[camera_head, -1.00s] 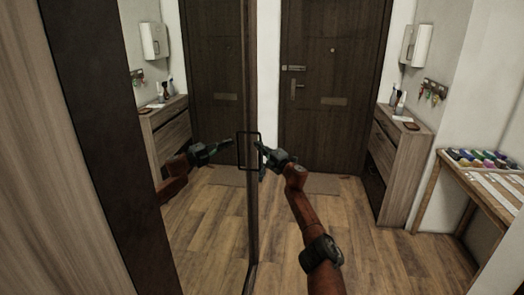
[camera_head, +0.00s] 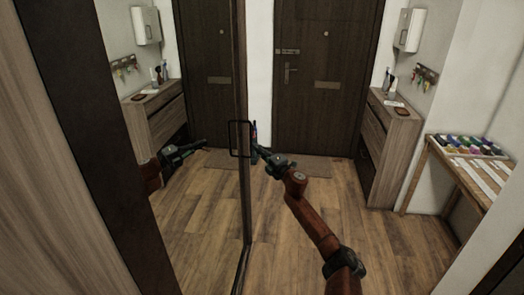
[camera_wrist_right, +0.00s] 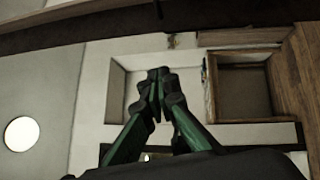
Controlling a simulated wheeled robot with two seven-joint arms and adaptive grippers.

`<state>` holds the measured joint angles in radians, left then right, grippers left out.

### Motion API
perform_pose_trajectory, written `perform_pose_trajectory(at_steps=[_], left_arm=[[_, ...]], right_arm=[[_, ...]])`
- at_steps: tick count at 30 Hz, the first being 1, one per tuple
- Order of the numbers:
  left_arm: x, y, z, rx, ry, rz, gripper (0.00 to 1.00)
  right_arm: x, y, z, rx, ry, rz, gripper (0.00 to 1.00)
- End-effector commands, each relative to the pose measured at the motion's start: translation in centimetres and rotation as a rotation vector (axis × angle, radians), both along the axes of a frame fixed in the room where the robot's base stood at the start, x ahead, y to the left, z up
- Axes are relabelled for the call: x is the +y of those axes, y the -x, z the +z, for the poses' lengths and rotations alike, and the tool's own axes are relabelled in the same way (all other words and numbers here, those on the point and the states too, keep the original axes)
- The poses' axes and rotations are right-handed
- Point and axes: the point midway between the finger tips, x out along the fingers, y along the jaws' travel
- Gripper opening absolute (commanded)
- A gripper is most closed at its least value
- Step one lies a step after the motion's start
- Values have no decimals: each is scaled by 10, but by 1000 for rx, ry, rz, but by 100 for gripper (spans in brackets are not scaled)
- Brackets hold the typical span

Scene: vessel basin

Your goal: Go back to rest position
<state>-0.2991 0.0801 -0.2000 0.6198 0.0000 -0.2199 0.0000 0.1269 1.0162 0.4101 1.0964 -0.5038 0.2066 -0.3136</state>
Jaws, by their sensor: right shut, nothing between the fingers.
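My right gripper (camera_head: 256,152) is shut and empty, close to the black rectangular handle (camera_head: 241,139) of a mirrored door (camera_head: 220,215). In the head view the fingertips are just right of the handle; I cannot tell if they touch it. In the right wrist view the green-and-black fingers (camera_wrist_right: 158,85) meet at the tips with nothing between them. The arm at the left of the head view is my right arm's reflection in the mirror. My left gripper is not in view.
A dark front door (camera_head: 320,90) with a mat (camera_head: 305,166) stands ahead. A wooden cabinet (camera_head: 395,150) and a table (camera_head: 435,150) with several coloured items line the right. The wooden floor (camera_head: 300,250) between is clear. A wooden panel (camera_head: 40,200) fills the left.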

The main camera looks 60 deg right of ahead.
Motion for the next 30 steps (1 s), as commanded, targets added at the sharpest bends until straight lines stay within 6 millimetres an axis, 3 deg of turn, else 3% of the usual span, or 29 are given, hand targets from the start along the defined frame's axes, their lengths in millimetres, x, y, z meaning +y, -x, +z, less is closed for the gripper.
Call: perform_pose_trajectory(at_steps=[6, 16, 19, 23, 30], left_arm=[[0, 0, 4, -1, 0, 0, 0], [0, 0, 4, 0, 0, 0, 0], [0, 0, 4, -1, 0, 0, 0], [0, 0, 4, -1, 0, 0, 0], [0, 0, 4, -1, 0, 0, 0]], right_arm=[[7, 18, -3, 0, 0, 1, 0], [8, 21, -4, 1, -1, 0, 0], [7, 22, -19, 11, -21, -5, 0], [1, 28, -76, 50, -107, -28, 0], [4, 63, -246, 165, -354, -113, 0]])
